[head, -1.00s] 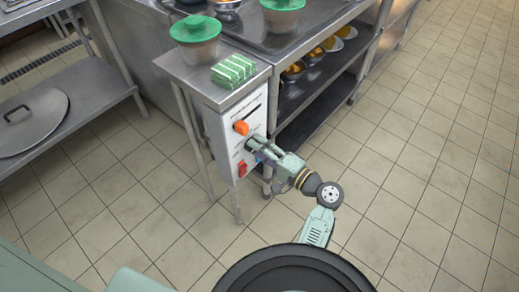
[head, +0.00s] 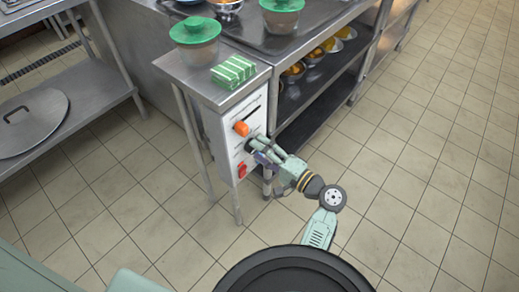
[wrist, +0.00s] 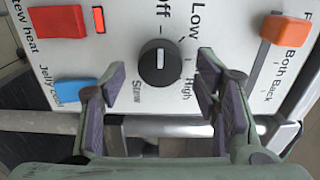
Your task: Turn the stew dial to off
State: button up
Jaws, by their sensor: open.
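The black stew dial (wrist: 159,63) is on a white control panel (wrist: 110,70), with Off, Low and High printed around it. Its white pointer line stands near vertical in the wrist view, in line with the tick by Off. My gripper (wrist: 161,80) is open, with one finger on each side below the dial and the dial showing clear between and beyond the fingertips. I cannot tell whether a finger touches it. In the head view my gripper (head: 259,148) is at the panel's front and partly covers the dial area.
A red stew heat switch (wrist: 57,21), a blue jelly cool switch (wrist: 78,91) and an orange slider (wrist: 284,29) sit near the dial. Green-lidded pot (head: 195,42) and striped cloth (head: 233,71) stand above. Floor at right is clear.

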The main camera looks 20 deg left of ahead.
jog(key=v, duration=1.1)
jog(key=shift+d, duration=0.1)
